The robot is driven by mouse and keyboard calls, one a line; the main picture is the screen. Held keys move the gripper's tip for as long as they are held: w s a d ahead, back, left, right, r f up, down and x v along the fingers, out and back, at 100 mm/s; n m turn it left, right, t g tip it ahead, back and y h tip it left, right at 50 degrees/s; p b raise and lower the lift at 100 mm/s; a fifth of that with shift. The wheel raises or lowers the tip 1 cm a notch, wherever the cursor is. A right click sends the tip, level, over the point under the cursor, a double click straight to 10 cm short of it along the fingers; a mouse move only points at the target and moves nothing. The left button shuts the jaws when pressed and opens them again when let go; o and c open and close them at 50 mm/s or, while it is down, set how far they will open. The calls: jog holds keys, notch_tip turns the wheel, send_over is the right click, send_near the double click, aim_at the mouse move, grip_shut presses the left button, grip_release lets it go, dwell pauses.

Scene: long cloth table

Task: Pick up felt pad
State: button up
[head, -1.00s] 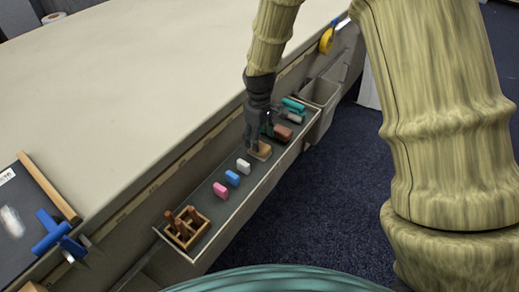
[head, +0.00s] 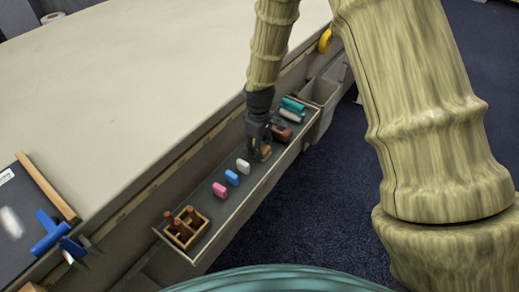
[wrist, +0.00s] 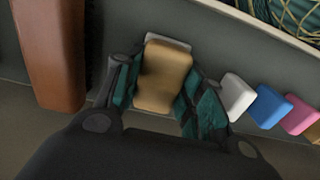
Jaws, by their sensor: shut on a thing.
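The felt pad (head: 266,151) looks like a tan block with a pale grey layer along one end. It is at the narrow grey tray (head: 209,236) along the table's side. My gripper (head: 260,155) points down over the tray. In the wrist view my gripper (wrist: 158,88) is shut on the felt pad (wrist: 166,76), with dark teal finger pads against its two sides. I cannot tell whether the pad is clear of the tray floor.
White (head: 243,166), blue (head: 231,178) and pink (head: 220,190) blocks stand in a row nearby. A brown brush-like block (wrist: 48,48) lies on the other side. A wooden rack (head: 182,232) fills the tray's near end. A grey bin (head: 322,92) hangs beyond.

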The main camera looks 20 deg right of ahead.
jog(key=shift+r, duration=0.1)
jog(key=shift+r, duration=0.6)
notch_tip(320, 180, up, 2)
jog(key=s+d+r, duration=0.1)
jog(key=s, duration=1.5)
jog(key=shift+d+r+b, duration=0.25)
jog(key=shift+r+b, duration=0.05)
jog(key=shift+r, duration=0.05)
